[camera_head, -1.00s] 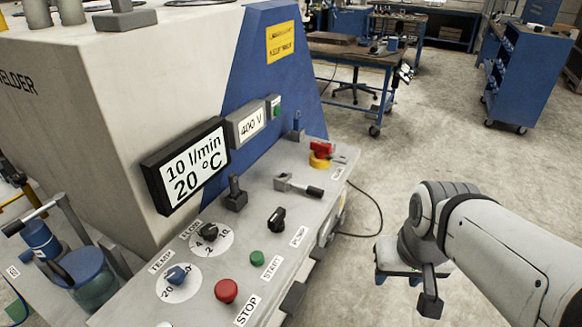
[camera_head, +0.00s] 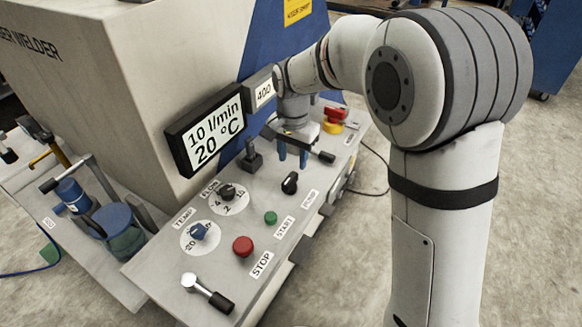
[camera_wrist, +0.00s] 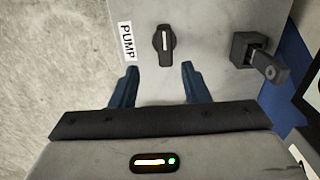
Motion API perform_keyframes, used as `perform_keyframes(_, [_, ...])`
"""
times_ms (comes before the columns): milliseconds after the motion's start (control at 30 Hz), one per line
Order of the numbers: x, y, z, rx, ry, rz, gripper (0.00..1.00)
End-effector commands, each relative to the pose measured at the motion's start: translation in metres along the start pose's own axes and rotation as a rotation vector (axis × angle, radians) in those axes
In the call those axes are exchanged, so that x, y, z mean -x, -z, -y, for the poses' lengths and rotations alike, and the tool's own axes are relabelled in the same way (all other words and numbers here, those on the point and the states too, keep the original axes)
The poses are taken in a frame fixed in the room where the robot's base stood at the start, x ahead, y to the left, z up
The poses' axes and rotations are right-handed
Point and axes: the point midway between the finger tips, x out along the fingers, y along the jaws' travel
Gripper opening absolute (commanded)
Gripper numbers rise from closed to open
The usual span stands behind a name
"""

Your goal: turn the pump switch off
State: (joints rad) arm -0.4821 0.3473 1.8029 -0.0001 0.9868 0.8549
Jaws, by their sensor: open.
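The pump switch (camera_head: 290,183) is a black rotary knob on the grey sloping panel, beside its PUMP label (camera_head: 310,201). In the wrist view the pump switch (camera_wrist: 163,44) has its grip bar running up and down the picture, with the PUMP label (camera_wrist: 127,43) to its left. My gripper (camera_head: 293,158) hangs over the panel behind the switch in the head view. Its two blue fingers are spread apart and empty. In the wrist view my gripper (camera_wrist: 160,70) has the switch just beyond its fingertips, roughly centred between them. I cannot tell the height above the panel.
A black toggle block (camera_wrist: 258,55) stands right of the switch in the wrist view. On the panel are a green START button (camera_head: 271,218), a red STOP button (camera_head: 243,246), two dials and a lever (camera_head: 208,292). A red-yellow switch (camera_head: 335,120) is at the far end.

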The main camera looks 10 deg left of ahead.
Motion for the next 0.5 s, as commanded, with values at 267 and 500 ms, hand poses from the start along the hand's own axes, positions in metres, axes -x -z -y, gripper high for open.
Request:
perform_keyframes(267, [-0.025,-0.001,0.008,-0.012,-0.007,0.006,0.42])
perform_keyframes(500, [-0.063,-0.001,0.008,-0.011,-0.006,0.005,0.42])
